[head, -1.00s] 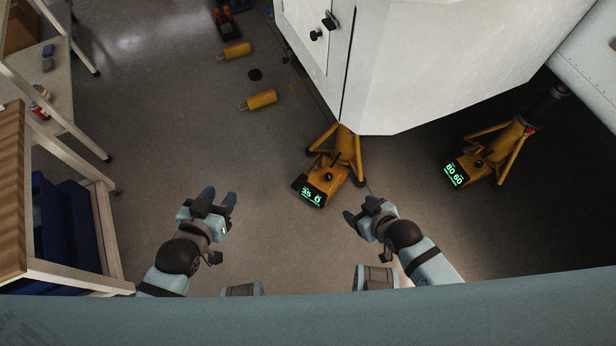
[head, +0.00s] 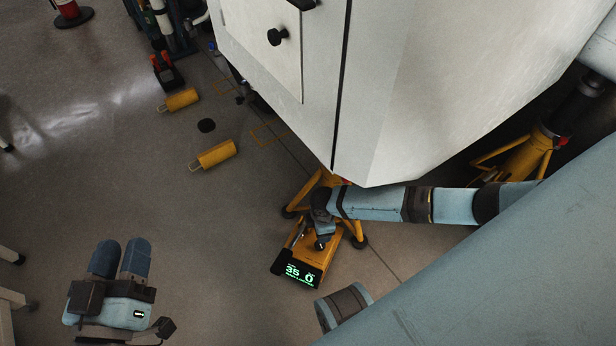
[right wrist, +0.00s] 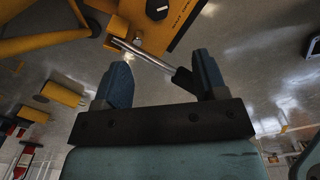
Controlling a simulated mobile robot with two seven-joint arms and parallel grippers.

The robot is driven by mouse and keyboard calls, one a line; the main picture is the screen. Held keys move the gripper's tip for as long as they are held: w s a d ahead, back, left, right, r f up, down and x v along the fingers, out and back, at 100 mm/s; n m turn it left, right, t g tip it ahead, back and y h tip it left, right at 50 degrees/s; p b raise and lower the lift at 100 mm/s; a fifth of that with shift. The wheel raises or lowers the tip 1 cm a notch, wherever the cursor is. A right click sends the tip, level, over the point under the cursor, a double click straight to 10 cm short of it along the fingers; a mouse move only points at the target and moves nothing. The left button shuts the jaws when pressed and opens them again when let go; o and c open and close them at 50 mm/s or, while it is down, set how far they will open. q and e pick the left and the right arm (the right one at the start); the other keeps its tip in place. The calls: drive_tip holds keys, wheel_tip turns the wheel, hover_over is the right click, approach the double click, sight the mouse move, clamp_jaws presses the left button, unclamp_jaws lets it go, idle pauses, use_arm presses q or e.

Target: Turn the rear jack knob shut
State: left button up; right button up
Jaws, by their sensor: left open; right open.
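A yellow jack (head: 312,262) stands on the floor under the white hull corner, its green display (head: 299,273) reading 35 and 0. A small dark knob (head: 321,243) shows on its top, partly crowded by my right gripper (head: 320,212), which is just above the jack. In the right wrist view my right gripper (right wrist: 160,62) is open. A silver rod (right wrist: 143,55) with a dark end crosses the gap between its fingers; contact cannot be told. A dark round part (right wrist: 157,8) sits on the yellow body beyond. My left gripper (head: 121,250) is open and empty, over bare floor at lower left.
The white hull (head: 420,90) overhangs the jack closely. A second yellow jack (head: 524,158) stands at the right, partly hidden by my right arm. Two yellow cylinders (head: 214,155) (head: 180,100) lie on the floor.

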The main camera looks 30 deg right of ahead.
drive_tip(key=b, duration=0.3)
hover_over(320, 246)
drive_tip(key=f, duration=0.6)
drive_tip(key=shift+w+d+f, duration=0.15)
drive_tip(key=shift+w+f, duration=0.05)
drive_tip(key=shift+f, duration=0.05)
wheel_tip(320, 246, down, 6)
drive_tip(key=b, duration=0.3)
drive_tip(key=shift+f+b, duration=0.1)
drive_tip(key=shift+b, duration=0.2)
use_arm(q)
drive_tip(key=shift+w+a+f+m+g+b, duration=0.15)
drive_tip(key=shift+w+f+m, duration=0.15)
drive_tip(key=shift+f+m, duration=0.35)
drive_tip(key=shift+w+a+f+m+g+b, duration=0.1)
drive_tip(key=shift+w+f+m, duration=0.25)
drive_tip(key=shift+f, duration=0.65)
drive_tip(key=shift+w+a+f+m+g+b, duration=0.15)
drive_tip(key=shift+w+f+m, duration=0.1)
drive_tip(key=shift+f+m, duration=0.4)
use_arm(e)
drive_tip(key=shift+f, duration=0.7)
use_arm(q)
drive_tip(key=shift+f, duration=0.1)
drive_tip(key=shift+h, duration=0.3)
use_arm(e)
drive_tip(key=c, duration=0.9)
